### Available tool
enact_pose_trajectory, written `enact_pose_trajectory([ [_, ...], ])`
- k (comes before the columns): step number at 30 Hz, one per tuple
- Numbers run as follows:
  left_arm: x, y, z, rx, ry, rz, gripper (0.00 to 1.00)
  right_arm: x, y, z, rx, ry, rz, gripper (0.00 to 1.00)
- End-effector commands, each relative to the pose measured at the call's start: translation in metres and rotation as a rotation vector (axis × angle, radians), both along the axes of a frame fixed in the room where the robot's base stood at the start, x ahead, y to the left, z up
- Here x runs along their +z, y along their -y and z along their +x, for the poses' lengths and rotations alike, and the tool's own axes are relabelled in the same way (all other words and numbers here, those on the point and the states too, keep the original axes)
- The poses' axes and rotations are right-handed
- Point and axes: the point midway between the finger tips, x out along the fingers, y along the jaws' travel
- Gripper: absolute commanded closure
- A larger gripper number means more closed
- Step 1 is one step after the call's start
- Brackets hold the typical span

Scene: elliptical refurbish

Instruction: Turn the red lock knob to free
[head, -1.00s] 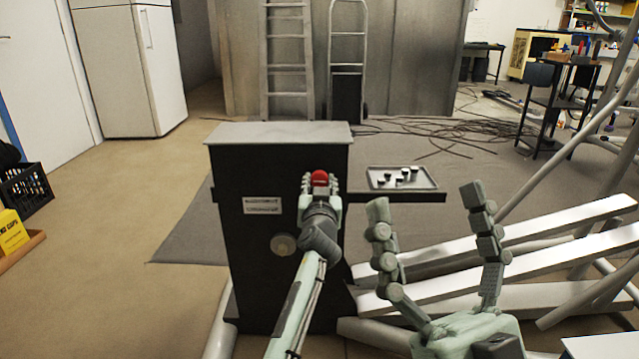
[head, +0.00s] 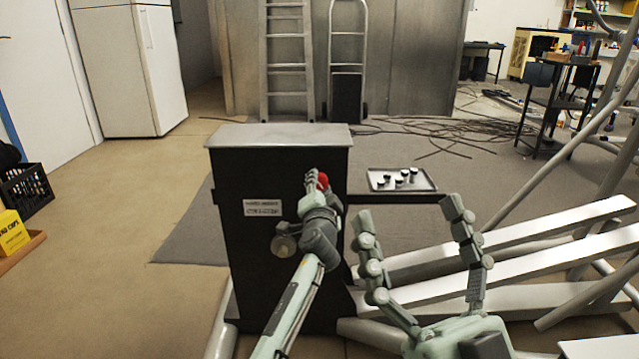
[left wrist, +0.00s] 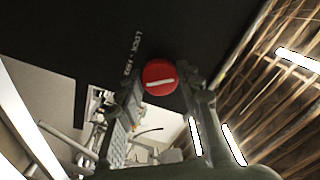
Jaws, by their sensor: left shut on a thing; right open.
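The red lock knob (head: 323,181) is on the front of the black cabinet (head: 240,230), near its upper right. In the left wrist view the red knob (left wrist: 159,77) is a round disc with a white bar, and that bar lies nearly level in the picture. White lettering is on the black panel beside it. My left gripper (head: 322,184) is shut on the knob, with one finger on each side of it, and hides part of it in the head view. My right gripper (head: 412,225) is open and empty, in front of the side tray.
White beams (head: 540,237) and grey tubes lie at the right. A label plate (head: 262,207) and a round grey knob (head: 284,245) are on the cabinet front.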

Motion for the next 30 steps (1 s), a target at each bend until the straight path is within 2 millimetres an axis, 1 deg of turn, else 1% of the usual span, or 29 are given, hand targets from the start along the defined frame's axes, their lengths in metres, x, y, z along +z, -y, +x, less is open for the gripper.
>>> enact_pose_trajectory([
  [1, 0.004, -0.002, 0.001, 0.002, 0.003, 0.047, 0.94, 0.0, -0.001, 0.002, 0.002, -0.02, -0.007, 0.2],
  [9, 0.004, -0.001, 0.001, 0.002, 0.004, 0.296, 0.94, -0.016, -0.008, 0.012, 0.012, -0.144, -0.05, 0.2],
  [15, 0.004, -0.001, 0.001, 0.002, 0.002, 0.445, 0.94, -0.028, -0.013, 0.017, 0.02, -0.233, -0.079, 0.2],
  [22, 0.004, -0.001, 0.001, 0.002, 0.005, 0.562, 0.94, -0.04, -0.016, 0.02, 0.026, -0.306, -0.104, 0.2],
  [30, 0.003, -0.001, 0.001, 0.003, 0.004, 0.622, 0.94, -0.05, -0.016, 0.023, 0.022, -0.354, -0.125, 0.2],
])
